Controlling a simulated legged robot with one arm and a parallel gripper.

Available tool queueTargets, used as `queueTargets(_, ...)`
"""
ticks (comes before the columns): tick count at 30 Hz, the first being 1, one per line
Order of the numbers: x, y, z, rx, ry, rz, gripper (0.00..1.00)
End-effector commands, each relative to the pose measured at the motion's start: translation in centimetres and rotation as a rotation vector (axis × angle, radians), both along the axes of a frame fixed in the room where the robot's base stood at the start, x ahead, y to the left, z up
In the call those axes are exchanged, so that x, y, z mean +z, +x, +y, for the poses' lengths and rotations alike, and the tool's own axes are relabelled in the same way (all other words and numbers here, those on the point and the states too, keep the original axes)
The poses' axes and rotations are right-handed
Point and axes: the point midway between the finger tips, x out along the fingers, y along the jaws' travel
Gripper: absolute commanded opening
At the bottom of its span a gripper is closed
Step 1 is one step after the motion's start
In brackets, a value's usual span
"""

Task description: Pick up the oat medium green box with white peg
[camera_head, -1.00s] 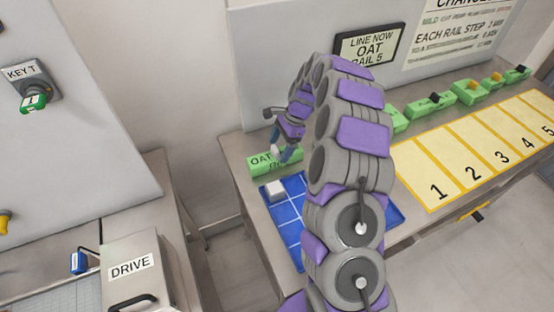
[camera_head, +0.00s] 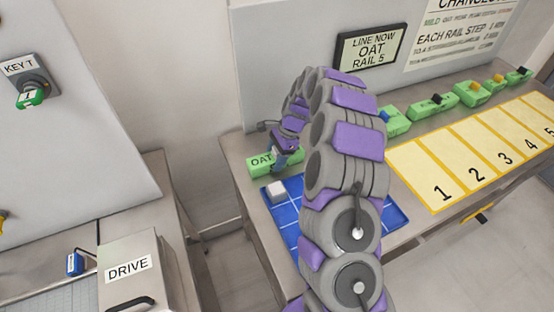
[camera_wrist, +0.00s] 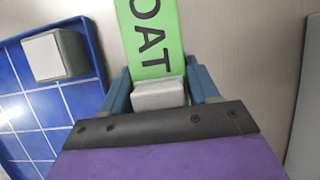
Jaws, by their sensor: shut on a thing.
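The green box (camera_head: 261,161) labelled OAT sits at the left end of the table, behind the blue tray. Its lettered face (camera_wrist: 148,38) also shows in the wrist view. My gripper (camera_head: 282,158) is down at the right part of this box and covers the rest of its label. In the wrist view, my gripper (camera_wrist: 160,82) has its two blue fingers on either side of the whitish peg (camera_wrist: 158,95) on the box, and it is shut on that peg. I cannot tell any gap between the box and the table.
The blue gridded tray (camera_head: 287,213) holds a white block (camera_head: 276,190) close to the box. More green boxes (camera_head: 433,104) with coloured pegs stand along the wall to the right. Yellow numbered panels (camera_head: 441,176) lie in front of them.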

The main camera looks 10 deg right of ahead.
Motion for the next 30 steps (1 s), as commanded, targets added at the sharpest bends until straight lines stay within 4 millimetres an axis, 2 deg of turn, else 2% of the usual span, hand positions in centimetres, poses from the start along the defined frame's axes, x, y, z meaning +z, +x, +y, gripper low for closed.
queueTargets(1, 0.0, 0.0, 0.0, 0.0, 0.0, 0.0, 0.42)
queueTargets(7, 0.0, 0.0, 0.0, 0.0, 0.001, 0.0, 0.24)
queueTargets(17, 0.5, 0.0, -0.1, 0.0, 0.0, -0.001, 0.24)
queueTargets(23, 3.1, 0.0, -0.1, 0.0, 0.0, -0.001, 0.24)
queueTargets(30, 7.8, 0.0, -0.1, 0.0, -0.002, -0.003, 0.24)
